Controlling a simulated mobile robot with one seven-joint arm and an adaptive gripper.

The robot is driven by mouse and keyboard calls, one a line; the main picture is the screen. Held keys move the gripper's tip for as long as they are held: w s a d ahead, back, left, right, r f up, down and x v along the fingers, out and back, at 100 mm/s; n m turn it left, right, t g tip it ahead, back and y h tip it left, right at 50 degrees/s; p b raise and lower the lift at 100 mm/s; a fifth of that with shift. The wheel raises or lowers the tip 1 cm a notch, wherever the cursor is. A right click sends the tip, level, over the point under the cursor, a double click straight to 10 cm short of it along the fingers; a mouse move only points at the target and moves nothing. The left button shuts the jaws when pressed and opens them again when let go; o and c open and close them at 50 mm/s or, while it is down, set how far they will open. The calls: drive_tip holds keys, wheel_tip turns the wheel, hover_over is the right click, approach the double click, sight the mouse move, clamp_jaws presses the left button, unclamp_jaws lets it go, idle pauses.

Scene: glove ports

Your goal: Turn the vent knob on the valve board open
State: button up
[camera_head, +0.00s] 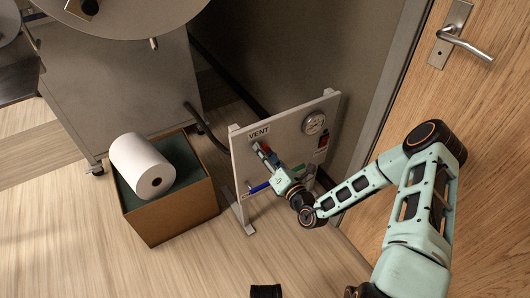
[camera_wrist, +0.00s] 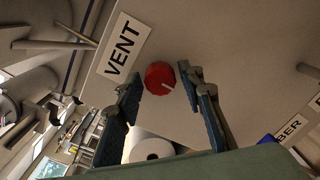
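The valve board (camera_head: 285,125) stands upright on feet on the floor, with a VENT label (camera_head: 260,132) at its upper left. In the wrist view the red vent knob (camera_wrist: 157,74) sits beside the VENT label (camera_wrist: 123,46). A white pointer mark on the knob points toward the picture's lower right. My gripper (camera_wrist: 161,80) is open, with one finger on each side of the knob; contact is not clear. In the head view my gripper (camera_head: 263,152) is at the board just below the VENT label and mostly hides the knob.
A pressure gauge (camera_head: 314,122) and a red part (camera_head: 322,142) are on the board's right side. A blue handle (camera_head: 259,188) sits lower on the board. A cardboard box (camera_head: 178,215) with a white roll (camera_head: 140,165) stands to the left. A wooden door (camera_head: 490,130) is at the right.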

drive_tip(key=c, duration=0.8)
drive_tip(key=shift+c, duration=0.2)
drive_tip(key=shift+p, duration=0.3)
drive_tip(key=shift+d+n+y+p, duration=0.15)
drive_tip(key=shift+n+y+p, duration=0.15)
drive_tip(key=shift+n+p, duration=6.2)
drive_tip(key=n+b, duration=0.3)
drive_tip(key=n, duration=0.1)
drive_tip(key=shift+f+b, duration=0.1)
drive_tip(key=shift+b, duration=0.3)
drive_tip(key=o, duration=1.2)
drive_tip(key=shift+c, duration=0.2)
